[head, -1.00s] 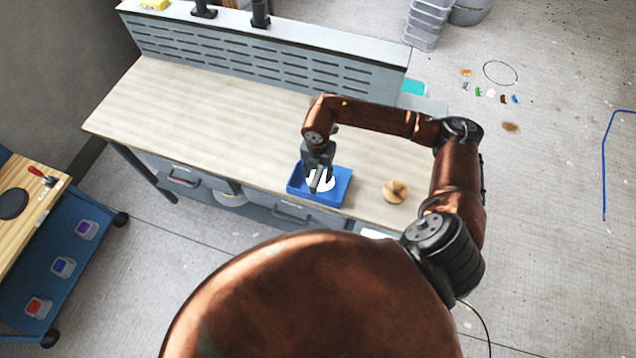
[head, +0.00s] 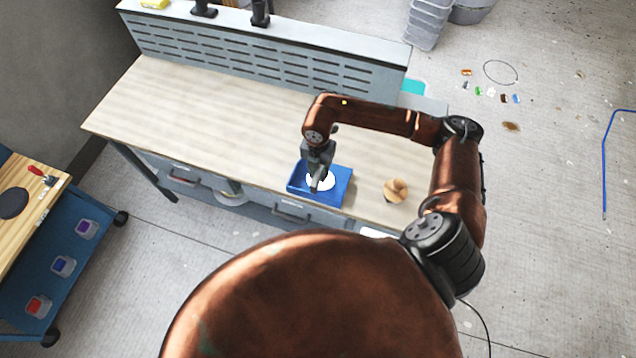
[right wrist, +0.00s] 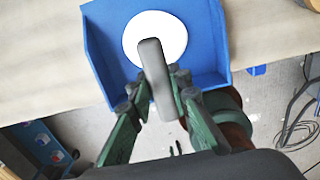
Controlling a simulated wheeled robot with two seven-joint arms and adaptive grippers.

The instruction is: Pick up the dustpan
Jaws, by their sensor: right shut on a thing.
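The blue dustpan (head: 340,192) lies at the front edge of the wooden workbench (head: 240,115). It is a shallow blue pan with raised walls, also seen in the right wrist view (right wrist: 205,80). A white round disc (head: 325,180) shows inside it. My right gripper (head: 317,184) points down over the pan. In the right wrist view the gripper (right wrist: 163,88) is shut on a grey bar-like handle (right wrist: 160,75) that stands up over the pan. How the handle joins the pan is hidden. My left gripper is not in view.
A round wooden object (head: 395,190) stands on the bench right of the dustpan. A slotted grey panel (head: 270,55) runs along the bench's back. The bench top to the left is clear. A blue cart (head: 65,250) stands at the left.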

